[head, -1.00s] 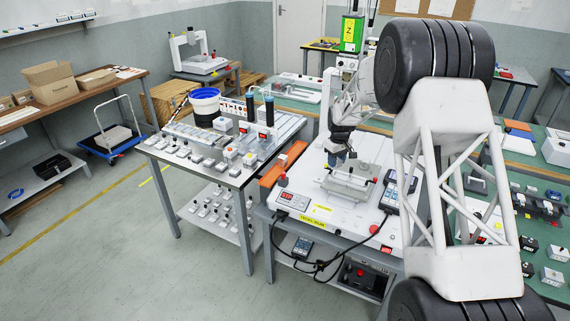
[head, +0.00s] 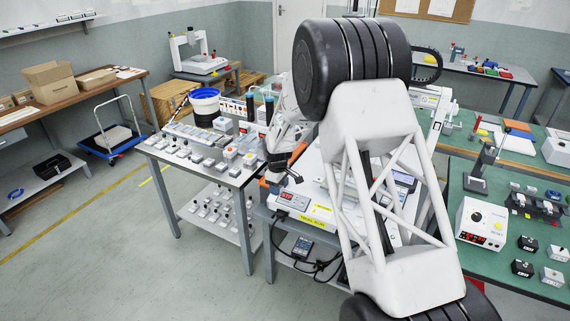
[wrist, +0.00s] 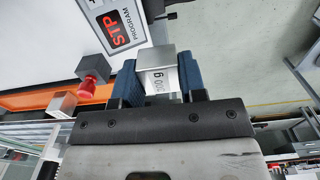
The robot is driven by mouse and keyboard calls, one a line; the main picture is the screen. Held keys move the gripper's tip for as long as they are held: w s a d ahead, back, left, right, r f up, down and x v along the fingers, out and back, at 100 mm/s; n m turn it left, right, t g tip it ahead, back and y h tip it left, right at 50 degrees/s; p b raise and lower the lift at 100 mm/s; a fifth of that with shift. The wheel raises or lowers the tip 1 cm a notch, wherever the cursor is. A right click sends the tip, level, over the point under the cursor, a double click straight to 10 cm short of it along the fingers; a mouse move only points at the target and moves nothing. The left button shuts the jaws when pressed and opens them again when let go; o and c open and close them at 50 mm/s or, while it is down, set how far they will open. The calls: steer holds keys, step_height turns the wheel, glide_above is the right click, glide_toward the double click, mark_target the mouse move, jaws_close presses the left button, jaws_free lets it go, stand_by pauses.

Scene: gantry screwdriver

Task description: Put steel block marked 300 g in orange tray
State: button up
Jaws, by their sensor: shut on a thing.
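The steel block (wrist: 157,62) is between the blue fingertips of my gripper (wrist: 158,78) in the wrist view. Its white label reads 300 g, seen turned. My gripper is shut on it. The orange tray (wrist: 28,98) lies to the left of the gripper in the wrist view, so the block is beside the tray in that picture. In the head view my gripper (head: 288,178) is near the left end of the white machine, and only a small part of the orange tray (head: 264,186) shows. The held block cannot be made out there.
Another grey metal block (wrist: 62,104) is at the tray in the wrist view. A red button (wrist: 90,80) stands between tray and gripper. The white machine's STP panel (wrist: 125,28) is close by. A table of small parts (head: 195,155) stands left of the tray.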

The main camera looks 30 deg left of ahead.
steer(key=shift+a, duration=0.1)
stand_by(0.3)
steer(key=shift+w+a+f, duration=0.25)
steer(key=shift+w+a, duration=1.45)
steer(key=shift+w, duration=0.3)
steer(key=shift+w+a+f, duration=0.2)
steer(key=shift+w+a, duration=1.55)
steer(key=shift+w, duration=0.3)
steer(key=shift+w+a+f, duration=0.25)
steer(key=shift+w+a, duration=1.45)
steer(key=shift+w, duration=0.3)
steer(key=shift+f, duration=0.1)
steer(key=shift+f, duration=1.7)
steer(key=shift+f, duration=0.1)
steer(key=o, duration=1.1)
step_height(320, 180, up, 12)
